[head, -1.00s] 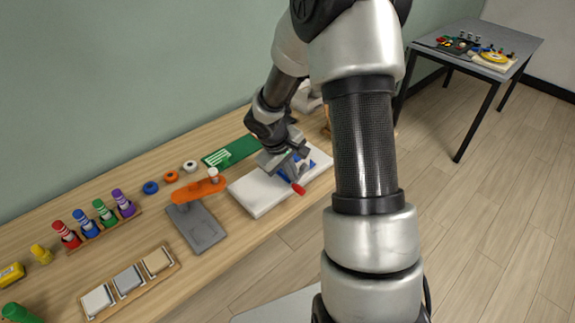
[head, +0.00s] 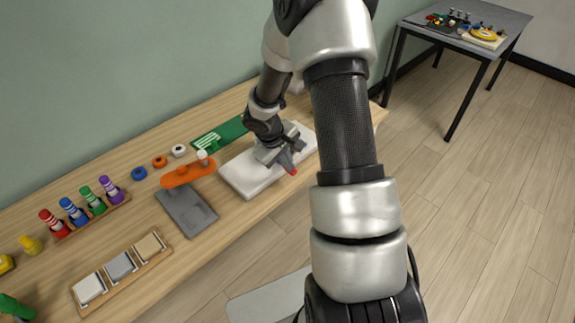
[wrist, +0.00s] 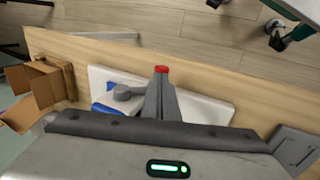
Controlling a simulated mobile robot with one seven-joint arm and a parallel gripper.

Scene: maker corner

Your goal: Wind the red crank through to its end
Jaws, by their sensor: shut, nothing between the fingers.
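The red crank knob (head: 293,172) shows at the front edge of a white base plate (head: 247,181), just beyond my fingertips in the head view. In the wrist view the red knob (wrist: 161,69) sits at the tip end of my fingers, and blue parts (wrist: 105,109) of the mechanism lie left of them on the white plate. A grey round piece (wrist: 122,92) stands beside the fingers. My gripper (head: 291,158) is shut with nothing between its fingers, low over the plate and close to the knob. My fingers hide the crank's arm; whether they touch it I cannot tell.
An orange lever (head: 187,174) on a grey base (head: 188,211) stands left of the plate, with a green board (head: 218,137) behind. Coloured pegs and a tile rack (head: 122,270) lie farther left. A cardboard box (wrist: 40,88) shows in the wrist view. A second table (head: 480,22) stands far right.

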